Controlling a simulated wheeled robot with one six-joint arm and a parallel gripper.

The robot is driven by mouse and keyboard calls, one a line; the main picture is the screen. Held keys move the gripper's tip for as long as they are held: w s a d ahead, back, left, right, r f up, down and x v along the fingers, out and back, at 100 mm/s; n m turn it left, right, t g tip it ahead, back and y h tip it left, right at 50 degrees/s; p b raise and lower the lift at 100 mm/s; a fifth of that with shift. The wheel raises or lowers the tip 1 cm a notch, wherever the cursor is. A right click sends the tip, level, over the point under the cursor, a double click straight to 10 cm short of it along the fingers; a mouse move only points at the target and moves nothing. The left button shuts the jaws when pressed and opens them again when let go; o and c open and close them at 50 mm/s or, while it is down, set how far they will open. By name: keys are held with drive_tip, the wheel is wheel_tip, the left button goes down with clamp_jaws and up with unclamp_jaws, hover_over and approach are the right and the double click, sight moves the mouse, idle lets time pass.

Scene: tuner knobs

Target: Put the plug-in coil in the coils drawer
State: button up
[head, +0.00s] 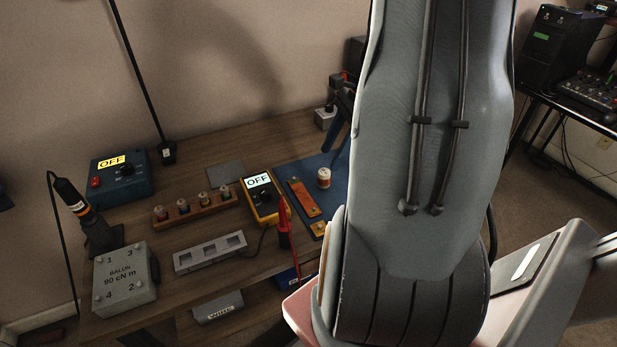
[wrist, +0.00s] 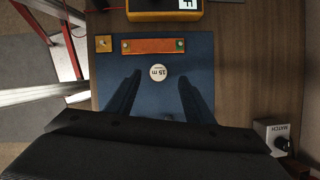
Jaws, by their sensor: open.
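The plug-in coil (head: 323,178), a small copper and white cylinder, stands upright on the blue mat (head: 333,160). In the wrist view its white top (wrist: 157,72) reads "15 m". My gripper (wrist: 159,80) is open and empty, its two dark fingers spread on either side of the coil in that view; I cannot tell its height above the mat. In the head view my arm hides most of the gripper. Below the desk's front edge are a grey drawer front (head: 218,308) labelled "WIRE" and a blue front (head: 288,278) whose label I cannot read.
An orange strip (wrist: 153,46) and a small yellow block (wrist: 103,43) lie on the mat. A yellow meter (head: 262,203) with a red probe (head: 284,232) stands beside it. A "MATCH" box (wrist: 278,136) is near the mat's right in the wrist view. A wooden rack (head: 193,210) holds several small pieces.

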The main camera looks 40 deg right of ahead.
sight(325, 171)
drive_tip(key=shift+p+x, duration=0.85)
drive_tip(key=shift+x, duration=2.95)
drive_tip(key=shift+s+d, duration=0.2)
clamp_jaws()
